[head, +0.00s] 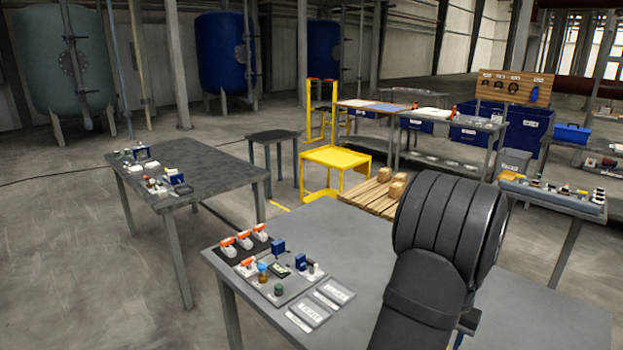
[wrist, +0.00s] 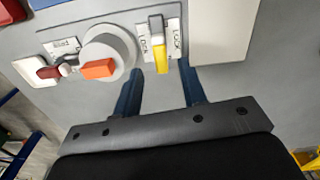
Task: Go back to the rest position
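My gripper (wrist: 160,68) shows in the wrist view with its two dark blue fingers apart and nothing between them that it grips. It faces a grey panel (wrist: 225,75). A yellow-tipped lever (wrist: 161,60) between labels reading LOCK appears just past the fingertips, in line with the gap. I cannot tell whether a finger touches the panel. Left of it are a round grey rotary switch with an orange handle (wrist: 98,68) and a small dark red handle (wrist: 48,72). In the head view my arm hides the gripper and the panel.
A grey table (head: 330,240) stands in front, with a tray of small parts (head: 285,285) at its left side and orange-topped items (head: 243,238) behind. A dark table (head: 190,180) stands left. A yellow stand (head: 335,158) and a pallet with boxes (head: 375,195) are behind.

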